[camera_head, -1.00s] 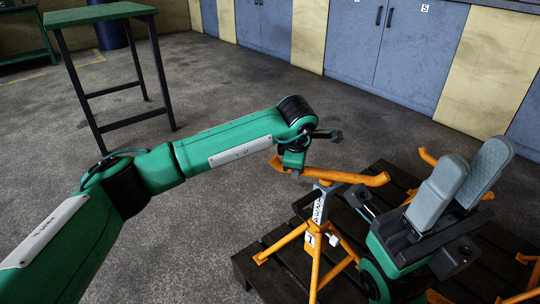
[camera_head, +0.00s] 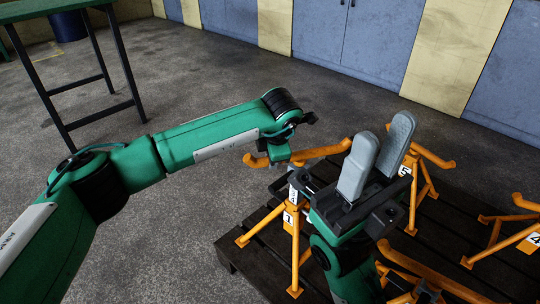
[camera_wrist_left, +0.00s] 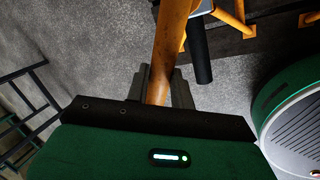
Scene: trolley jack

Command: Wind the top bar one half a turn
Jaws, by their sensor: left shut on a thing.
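Top bar one (camera_head: 316,152) is an orange bar with upturned ends, lying across the top of the tripod stand labelled 1 (camera_head: 288,218). It slopes up to the right in the head view, and its right end is close to or behind my right gripper. My left gripper (camera_head: 281,154) is shut on the bar near its left end. In the left wrist view the bar (camera_wrist_left: 172,40) runs between the two dark fingers of that gripper (camera_wrist_left: 160,80). My right gripper (camera_head: 378,148) is open, with its two grey fingers pointing up, and looks empty.
Other orange stands with bars stand at the right, one labelled 4 (camera_head: 534,239). The stands are on a dark slatted pallet (camera_head: 262,272). A green-topped table (camera_head: 40,8) is at the far left and blue cabinets (camera_head: 375,40) line the back. The floor between is clear.

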